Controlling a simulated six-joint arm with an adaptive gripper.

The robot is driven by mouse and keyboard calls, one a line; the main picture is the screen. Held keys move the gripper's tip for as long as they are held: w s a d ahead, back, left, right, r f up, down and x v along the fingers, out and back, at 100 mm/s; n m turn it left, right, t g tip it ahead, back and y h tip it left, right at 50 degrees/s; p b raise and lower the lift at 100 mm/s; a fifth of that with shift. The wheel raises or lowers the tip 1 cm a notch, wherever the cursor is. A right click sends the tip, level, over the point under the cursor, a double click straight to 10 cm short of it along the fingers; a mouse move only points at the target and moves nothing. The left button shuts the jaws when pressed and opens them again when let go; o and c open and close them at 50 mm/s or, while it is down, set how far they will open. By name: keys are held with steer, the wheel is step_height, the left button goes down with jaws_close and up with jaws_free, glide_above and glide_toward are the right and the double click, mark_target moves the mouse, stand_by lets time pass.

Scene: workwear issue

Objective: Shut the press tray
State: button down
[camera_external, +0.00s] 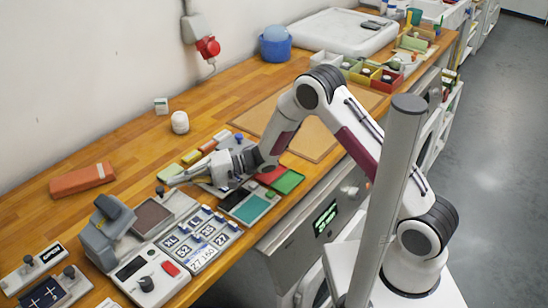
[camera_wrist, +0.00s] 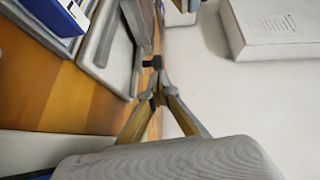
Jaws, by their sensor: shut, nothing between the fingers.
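The grey press (camera_external: 103,235) stands at the near left of the bench in the external view. A brown-topped tray (camera_external: 152,217) sits out to the right of its head, with a dark knob (camera_external: 160,191) near its far edge. My gripper (camera_external: 171,182) reaches in low from the right, its fingertips close to that knob. I cannot tell whether they touch it. In the wrist view my gripper's fingertips (camera_wrist: 156,68) are together with nothing between them. A grey rimmed piece (camera_wrist: 105,72) lies left of them; I cannot tell if it is part of the press.
A panel of number tiles (camera_external: 201,238) lies right of the press. An orange-brown block (camera_external: 82,180) lies behind it on the wood. Coloured pads (camera_external: 246,205) lie under my arm. A white jar (camera_external: 180,122) stands farther back. The wall borders the bench.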

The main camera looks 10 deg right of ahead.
mark_target(167, 197)
steer(key=shift+a, duration=0.4)
steer(key=shift+s, duration=0.1)
steer(key=shift+s+a, duration=1.3)
steer(key=shift+a, duration=0.05)
steer(key=shift+d, duration=0.15)
steer(key=shift+w+d+r, duration=0.15)
steer(key=shift+w+d, duration=0.1)
steer(key=shift+d, duration=1.35)
steer(key=shift+w+d+r, duration=0.2)
steer(key=shift+w+d, duration=0.05)
steer(key=shift+d, duration=1.35)
steer(key=shift+w+d+r, duration=0.15)
steer(key=shift+w+d, duration=0.1)
steer(key=shift+d, duration=1.35)
